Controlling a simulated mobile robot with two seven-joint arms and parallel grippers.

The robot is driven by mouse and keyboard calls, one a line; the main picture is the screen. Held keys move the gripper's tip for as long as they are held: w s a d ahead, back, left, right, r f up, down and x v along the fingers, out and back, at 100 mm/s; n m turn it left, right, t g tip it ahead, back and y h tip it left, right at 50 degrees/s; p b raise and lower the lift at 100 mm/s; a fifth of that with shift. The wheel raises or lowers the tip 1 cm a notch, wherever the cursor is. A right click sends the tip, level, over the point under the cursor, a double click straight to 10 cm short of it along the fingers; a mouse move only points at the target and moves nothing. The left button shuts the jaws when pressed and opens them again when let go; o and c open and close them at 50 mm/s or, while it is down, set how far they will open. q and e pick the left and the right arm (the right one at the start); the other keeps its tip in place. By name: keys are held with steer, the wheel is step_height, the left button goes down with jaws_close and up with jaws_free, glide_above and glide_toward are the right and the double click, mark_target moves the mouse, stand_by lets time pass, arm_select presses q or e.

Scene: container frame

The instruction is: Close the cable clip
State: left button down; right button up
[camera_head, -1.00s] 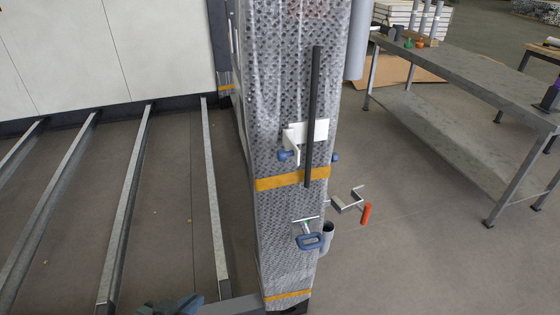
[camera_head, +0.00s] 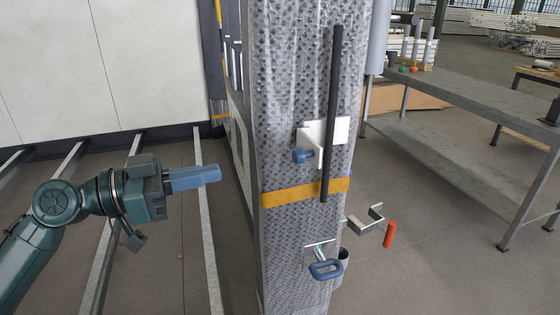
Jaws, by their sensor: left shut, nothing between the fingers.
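The cable clip appears to be the white bracket (camera_head: 312,148) on the bubble-wrapped post, with a blue knob (camera_head: 303,156) at its lower left. A dark upright cable or rod (camera_head: 331,115) runs past the bracket's right side. I cannot tell exactly how the clip stands around it. My left gripper (camera_head: 218,174) is shut and empty, pointing right, with its blue fingers together. It is left of the post and apart from the clip. My right gripper is not in view.
The wrapped post (camera_head: 280,235) carries a yellow band (camera_head: 290,196) and, lower down, a blue-handled latch (camera_head: 326,269). A crank with an orange grip (camera_head: 390,234) sticks out at right. A metal workbench (camera_head: 460,107) stands at right. Metal floor beams (camera_head: 205,225) lie at left.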

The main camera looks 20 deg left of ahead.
mark_target(295, 157)
arm_select(q)
steer(key=p+x, duration=0.4)
steer(key=x, duration=0.7)
steer(key=shift+w+d+p, duration=0.25)
steer(key=shift+p, duration=0.1)
steer(key=shift+w+d+f, duration=0.1)
steer(key=shift+w+d, duration=0.05)
steer(key=shift+d, duration=0.1)
